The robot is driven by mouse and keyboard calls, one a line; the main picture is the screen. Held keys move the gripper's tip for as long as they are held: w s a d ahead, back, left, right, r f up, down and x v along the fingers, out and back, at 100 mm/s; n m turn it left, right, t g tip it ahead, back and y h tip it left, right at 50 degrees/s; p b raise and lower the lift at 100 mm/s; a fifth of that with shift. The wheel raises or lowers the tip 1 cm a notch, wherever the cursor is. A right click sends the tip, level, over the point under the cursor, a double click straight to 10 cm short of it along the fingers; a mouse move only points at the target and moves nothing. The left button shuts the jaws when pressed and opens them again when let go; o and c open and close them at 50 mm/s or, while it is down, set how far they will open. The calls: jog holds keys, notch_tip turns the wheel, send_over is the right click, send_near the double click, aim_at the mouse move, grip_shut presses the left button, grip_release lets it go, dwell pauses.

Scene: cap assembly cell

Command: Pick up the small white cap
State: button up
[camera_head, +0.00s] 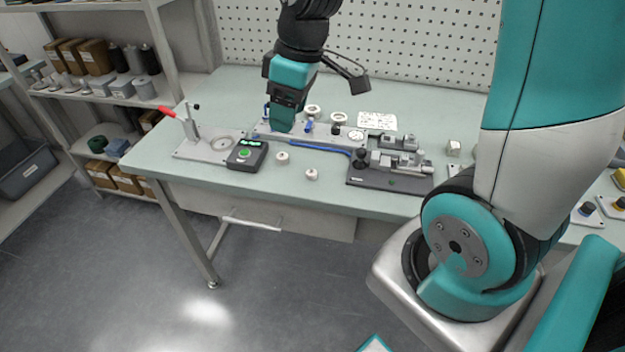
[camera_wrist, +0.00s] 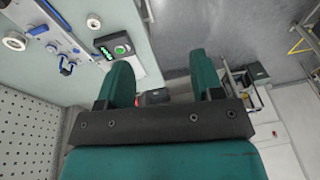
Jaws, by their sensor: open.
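Two small white caps sit on the green-grey worktable: one (camera_head: 283,157) is just right of the black button box, and another (camera_head: 311,173) is farther right and nearer the front edge. A small white cap (camera_wrist: 94,21) also shows at the upper left of the wrist view. My gripper (camera_head: 283,118) is above the back part of the table, behind the two caps and apart from them. In the wrist view its two teal fingers (camera_wrist: 162,75) are spread, with nothing between them.
The button box (camera_head: 247,155) stands left of the caps, beside a red-handled press (camera_head: 188,122). A fixture with a blue strip (camera_head: 322,147) lies behind the caps. White rings (camera_head: 313,110) sit farther back. A grey vise-like device (camera_head: 390,170) stands to the right.

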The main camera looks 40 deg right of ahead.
jog(key=h+b, duration=0.1)
jog(key=b, duration=0.1)
send_near(312, 170)
notch_tip(312, 170, down, 3)
jog(key=shift+s+a+f+p, duration=0.15)
jog(key=shift+s+a+p, duration=0.05)
jog(key=shift+p, duration=0.7)
jog(key=shift+w+a+f+p, duration=0.1)
jog(key=shift+w+f+p, duration=0.15)
jog(key=shift+f, duration=0.75)
jog(key=shift+w+a+f+p, duration=0.1)
jog(key=shift+w+f+p, duration=0.15)
jog(key=shift+f, duration=0.75)
jog(key=shift+w+a+f+p, duration=0.15)
jog(key=shift+f+p, duration=0.1)
jog(key=shift+f, duration=0.75)
jog(key=c, duration=0.8)
jog(key=shift+c, duration=0.3)
